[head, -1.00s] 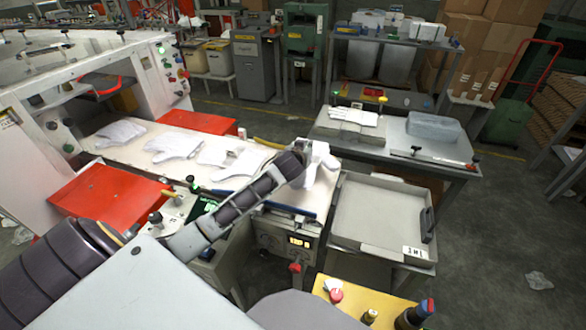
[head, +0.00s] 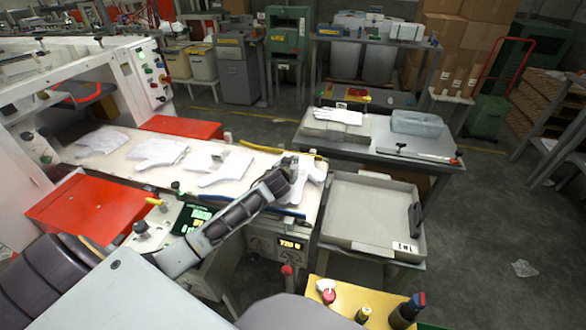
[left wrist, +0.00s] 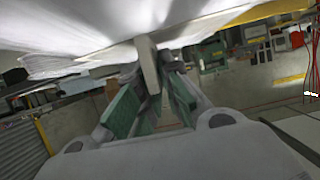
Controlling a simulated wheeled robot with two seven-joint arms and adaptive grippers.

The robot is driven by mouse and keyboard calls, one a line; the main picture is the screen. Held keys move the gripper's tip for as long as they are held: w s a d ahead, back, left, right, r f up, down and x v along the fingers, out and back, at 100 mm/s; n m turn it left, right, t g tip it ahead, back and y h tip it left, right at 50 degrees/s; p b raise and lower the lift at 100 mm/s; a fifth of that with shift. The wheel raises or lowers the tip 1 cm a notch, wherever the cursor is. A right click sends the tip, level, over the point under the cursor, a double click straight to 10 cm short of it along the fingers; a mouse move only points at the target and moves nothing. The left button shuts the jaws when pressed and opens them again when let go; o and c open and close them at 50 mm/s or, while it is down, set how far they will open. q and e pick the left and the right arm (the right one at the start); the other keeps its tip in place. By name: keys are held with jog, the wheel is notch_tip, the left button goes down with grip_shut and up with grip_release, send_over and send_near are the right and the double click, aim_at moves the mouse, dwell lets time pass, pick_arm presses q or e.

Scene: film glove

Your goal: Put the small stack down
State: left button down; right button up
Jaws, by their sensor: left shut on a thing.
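My left gripper (head: 293,169) is at the near right end of the white belt (head: 125,172), shut on a small stack of white gloves (head: 312,170). The stack shows just right of the fingers, over the belt's end. I cannot tell whether it touches the belt. In the left wrist view, my left gripper's green-padded fingers (left wrist: 150,95) close near a pale edge, under a broad white surface. Most of the grip is hidden in the head view. My right gripper is not in view.
Separate white gloves (head: 160,153) lie along the belt. A grey tray (head: 345,228) right of the belt's end is empty. Behind it, a grey table (head: 384,135) bears a glove pile (head: 339,116), a clear bin (head: 420,122) and a bar tool. A yellow panel with knobs (head: 365,315) is in front.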

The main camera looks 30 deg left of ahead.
pick_arm(q)
jog(key=shift+f, duration=1)
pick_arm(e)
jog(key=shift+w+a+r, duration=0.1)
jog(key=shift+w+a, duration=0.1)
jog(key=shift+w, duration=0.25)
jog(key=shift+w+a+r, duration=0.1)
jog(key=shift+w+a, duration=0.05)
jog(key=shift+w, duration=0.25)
pick_arm(q)
jog(key=shift+f, duration=0.1)
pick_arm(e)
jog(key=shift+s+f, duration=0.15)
pick_arm(q)
jog(key=c, duration=1.6)
grip_release()
